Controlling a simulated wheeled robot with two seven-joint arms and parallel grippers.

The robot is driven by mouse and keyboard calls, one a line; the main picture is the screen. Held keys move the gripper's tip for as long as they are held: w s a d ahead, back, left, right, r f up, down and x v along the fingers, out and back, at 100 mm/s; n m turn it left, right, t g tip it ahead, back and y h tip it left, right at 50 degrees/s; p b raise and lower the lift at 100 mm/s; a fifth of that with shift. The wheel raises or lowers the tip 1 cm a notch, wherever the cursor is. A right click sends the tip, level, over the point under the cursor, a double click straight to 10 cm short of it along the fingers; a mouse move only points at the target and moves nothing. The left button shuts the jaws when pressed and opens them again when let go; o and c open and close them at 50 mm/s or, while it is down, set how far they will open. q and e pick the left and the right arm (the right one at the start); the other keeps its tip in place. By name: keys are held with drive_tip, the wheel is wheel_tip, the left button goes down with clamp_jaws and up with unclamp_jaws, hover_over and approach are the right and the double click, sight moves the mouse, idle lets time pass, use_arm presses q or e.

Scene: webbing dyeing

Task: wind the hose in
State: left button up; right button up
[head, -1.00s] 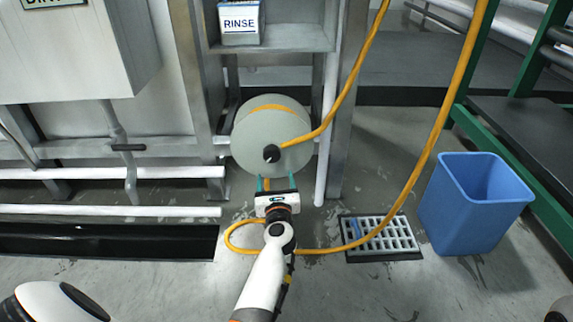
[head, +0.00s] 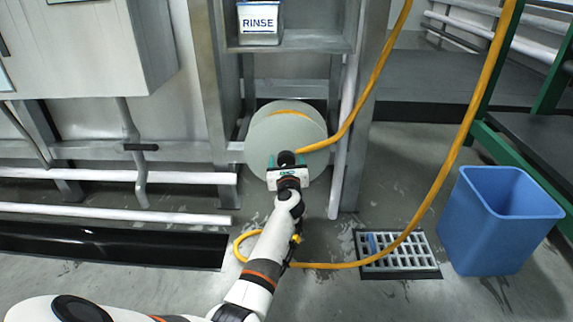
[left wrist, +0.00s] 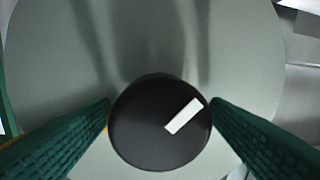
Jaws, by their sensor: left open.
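The hose reel (head: 262,128) is a grey-green disc on the frame below the shelf. Its black round knob (head: 287,158) with a white mark shows large in the left wrist view (left wrist: 150,140). The orange hose (head: 375,85) runs from the reel up to the right, hangs in a long loop, and lies on the floor near the drain. My left gripper (head: 287,164) is at the knob in front of the reel. Its green fingers (left wrist: 160,112) are open, one on each side of the knob; I cannot tell whether they touch it. My right gripper is not seen.
A blue bin (head: 498,222) stands at the right. A floor drain grate (head: 385,262) with a small blue item lies left of it. A RINSE container (head: 259,24) sits on the shelf above. White pipes (head: 110,175) run along the left wall.

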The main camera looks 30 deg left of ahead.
use_arm(q)
drive_tip(key=c, duration=1)
drive_tip(key=shift+o, duration=0.2)
